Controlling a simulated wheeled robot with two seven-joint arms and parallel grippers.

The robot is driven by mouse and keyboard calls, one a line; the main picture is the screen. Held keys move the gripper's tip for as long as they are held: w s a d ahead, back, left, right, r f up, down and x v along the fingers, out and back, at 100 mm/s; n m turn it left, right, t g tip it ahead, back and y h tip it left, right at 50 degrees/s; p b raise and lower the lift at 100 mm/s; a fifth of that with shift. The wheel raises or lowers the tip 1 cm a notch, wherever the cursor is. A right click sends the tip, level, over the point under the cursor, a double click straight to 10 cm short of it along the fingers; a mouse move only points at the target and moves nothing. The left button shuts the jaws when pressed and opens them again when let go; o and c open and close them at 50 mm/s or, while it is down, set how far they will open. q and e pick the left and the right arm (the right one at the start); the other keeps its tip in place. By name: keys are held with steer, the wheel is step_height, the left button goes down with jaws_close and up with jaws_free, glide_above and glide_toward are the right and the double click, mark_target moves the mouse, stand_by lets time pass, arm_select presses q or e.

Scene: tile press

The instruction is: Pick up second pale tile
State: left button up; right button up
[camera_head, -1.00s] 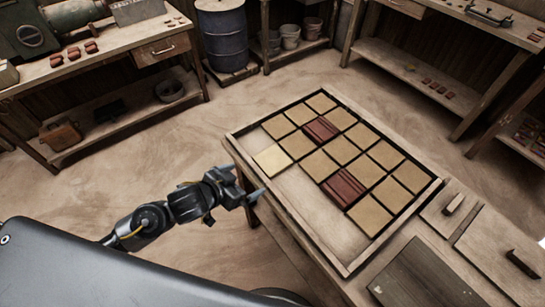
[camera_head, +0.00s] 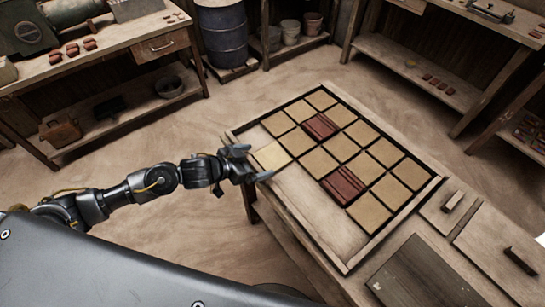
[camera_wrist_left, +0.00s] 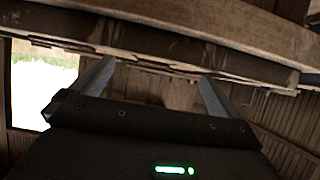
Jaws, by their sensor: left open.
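A pale cream tile (camera_head: 273,155) lies in the tray (camera_head: 308,225) at its left side, lighter than the tan tiles beside it. My left gripper (camera_head: 256,163) is open at the tray's left edge, its two fingers on either side of the pale tile's near end. I cannot tell whether they touch it. In the left wrist view the open fingers (camera_wrist_left: 155,75) point toward a wooden edge, with nothing seen between them; the tile is not clear there. My right gripper is not in view.
Several tan tiles (camera_head: 318,162) and two dark red ridged tiles (camera_head: 343,186) fill the tray's far part. The near strip of the tray is bare. Wooden lids with handles (camera_head: 500,240) lie at the right. A workbench (camera_head: 110,50) stands at the far left.

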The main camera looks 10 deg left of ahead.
mark_target(273, 156)
arm_select(q)
steer(key=shift+p+x, duration=0.55)
steer(key=shift+x, duration=2.25)
steer(key=shift+a+f, duration=0.1)
steer(key=shift+s, duration=0.1)
steer(key=c, duration=1)
steer(key=shift+o, duration=0.2)
